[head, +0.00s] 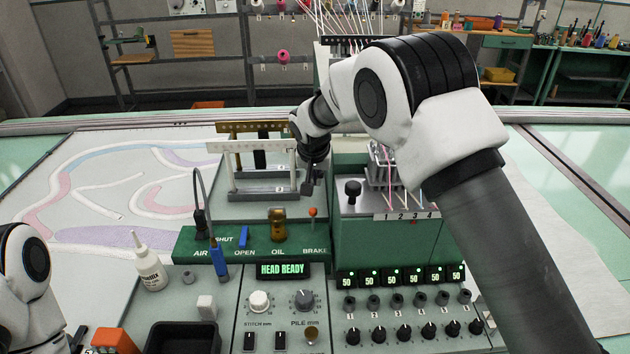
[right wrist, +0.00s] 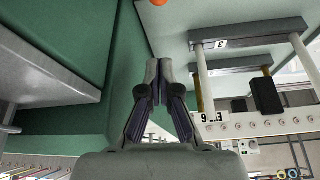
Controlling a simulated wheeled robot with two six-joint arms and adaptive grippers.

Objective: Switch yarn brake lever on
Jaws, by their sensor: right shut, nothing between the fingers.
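The brake lever (head: 313,212) has an orange ball knob on a short stem that looks about upright. It stands on the green panel (head: 205,234) above the label BRAKE. In the right wrist view only part of its orange knob (right wrist: 158,2) shows at the top edge. My right gripper (head: 308,187) is shut and empty, just behind and above the knob and apart from it. Its closed fingers (right wrist: 159,64) point toward the knob in the right wrist view.
A brass oil fitting (head: 278,225) and a blue air valve lever (head: 217,255) stand left of the brake lever. A white rack (head: 234,165) is behind the panel. A black knob (head: 352,190) on the green box stands to the right.

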